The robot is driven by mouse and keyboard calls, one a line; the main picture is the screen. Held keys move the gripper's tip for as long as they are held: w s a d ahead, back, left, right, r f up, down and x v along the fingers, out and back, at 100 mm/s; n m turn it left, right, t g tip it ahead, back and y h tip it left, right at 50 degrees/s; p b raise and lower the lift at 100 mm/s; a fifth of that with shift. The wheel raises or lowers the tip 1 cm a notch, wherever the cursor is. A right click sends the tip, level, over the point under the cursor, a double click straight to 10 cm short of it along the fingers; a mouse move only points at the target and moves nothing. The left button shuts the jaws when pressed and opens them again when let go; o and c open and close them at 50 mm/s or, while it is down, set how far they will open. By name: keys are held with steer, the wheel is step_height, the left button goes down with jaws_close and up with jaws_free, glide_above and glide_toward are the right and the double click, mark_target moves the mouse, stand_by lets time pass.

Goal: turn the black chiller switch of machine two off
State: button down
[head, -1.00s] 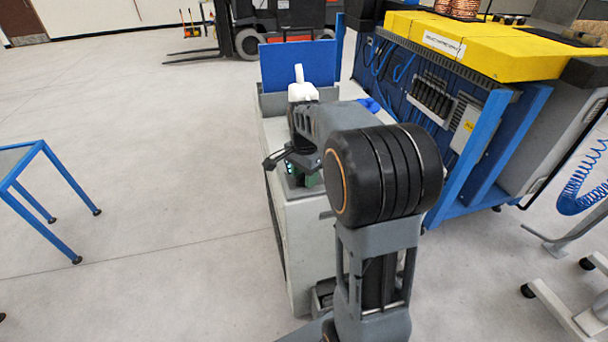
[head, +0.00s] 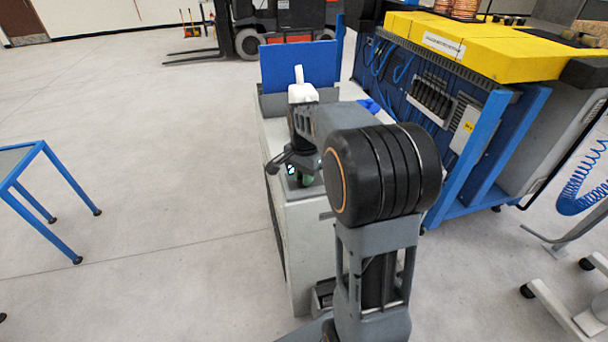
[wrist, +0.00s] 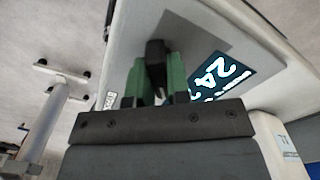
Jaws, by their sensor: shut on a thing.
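The black switch (wrist: 155,52) is on a grey plate of the light-coloured chiller housing in the wrist view. The green fingers of my gripper (wrist: 157,82) are on both sides of it and shut on it. The switch's lower part is hidden between the fingers. A dark display (wrist: 222,76) with pale digits is just right of the fingers. In the head view my gripper (head: 305,181) is low over the top of the chiller cabinet (head: 308,240), and my arm hides the switch.
A blue panel (head: 298,64) stands behind the cabinet. The blue-framed machine with yellow covers (head: 480,45) is to the right. A blue-legged table (head: 62,190) is at the left. The floor between the table and cabinet is open.

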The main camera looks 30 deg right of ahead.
steer(key=n+p, duration=0.1)
steer(key=n, duration=0.4)
steer(key=shift+r, duration=0.1)
steer(key=n+p, duration=0.1)
steer(key=n, duration=0.4)
steer(key=shift+n, duration=0.4)
stand_by(0.3)
steer(key=c, duration=1.1)
jaws_free()
step_height(320, 180, up, 14)
steer(key=shift+f+p, duration=0.15)
steer(key=shift+p, duration=0.5)
steer(key=shift+w, duration=0.1)
